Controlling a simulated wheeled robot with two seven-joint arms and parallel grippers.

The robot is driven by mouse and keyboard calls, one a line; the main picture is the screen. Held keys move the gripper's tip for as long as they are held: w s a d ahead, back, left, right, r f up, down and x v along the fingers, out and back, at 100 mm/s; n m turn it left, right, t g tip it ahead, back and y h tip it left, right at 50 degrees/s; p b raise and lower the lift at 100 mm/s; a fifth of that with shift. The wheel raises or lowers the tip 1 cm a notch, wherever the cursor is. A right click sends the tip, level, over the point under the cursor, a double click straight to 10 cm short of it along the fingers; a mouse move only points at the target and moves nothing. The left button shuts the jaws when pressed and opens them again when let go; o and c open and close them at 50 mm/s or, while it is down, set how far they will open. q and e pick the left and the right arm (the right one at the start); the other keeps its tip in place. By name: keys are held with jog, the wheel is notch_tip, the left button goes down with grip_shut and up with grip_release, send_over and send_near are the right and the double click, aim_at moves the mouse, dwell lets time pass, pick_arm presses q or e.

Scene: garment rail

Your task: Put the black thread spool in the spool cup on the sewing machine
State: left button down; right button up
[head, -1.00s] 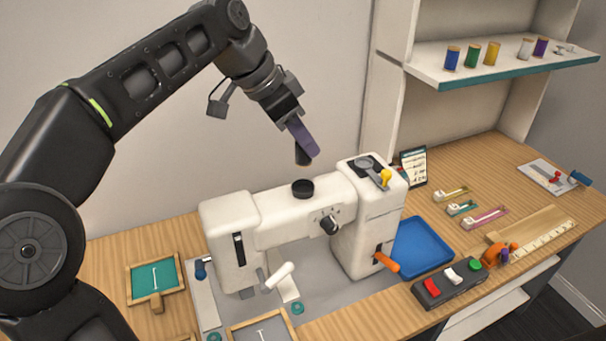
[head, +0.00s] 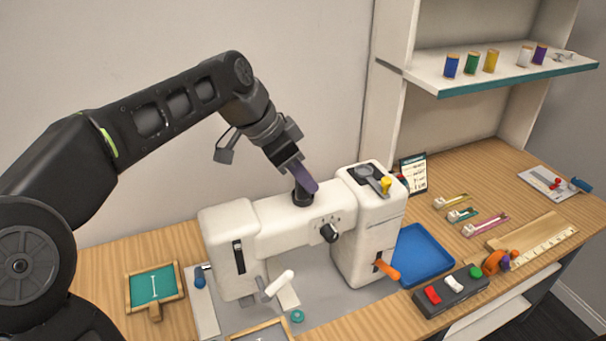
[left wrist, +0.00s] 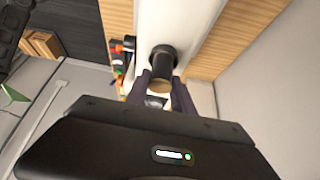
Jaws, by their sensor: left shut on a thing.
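The white sewing machine (head: 285,222) stands on the table in the head view. The black spool cup (head: 303,199) sits on top of its arm. My left gripper (head: 304,184) is directly above the cup, fingers pointing down, shut on the black thread spool. The fingers mostly hide the spool in the head view. In the left wrist view, the spool's tan end (left wrist: 160,87) shows between the fingertips, with a black cylindrical shape (left wrist: 162,56) beyond it. The spool's lower end is at the cup's mouth; I cannot tell how far inside it is. My right gripper is not in view.
A yellow-knobbed part (head: 385,185) stands on the machine's right top. A blue tray (head: 425,252), a switch box (head: 450,290) and a card stand (head: 413,173) are to the right. Several coloured spools stand on the shelf (head: 515,68). Small framed trays lie front left.

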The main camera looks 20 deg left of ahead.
pick_arm(q)
jog(key=c, duration=1.1)
grip_release()
jog(key=shift+f, duration=0.1)
jog(key=shift+r, duration=0.2)
jog(key=p+v, duration=0.2)
jog(key=v, duration=1)
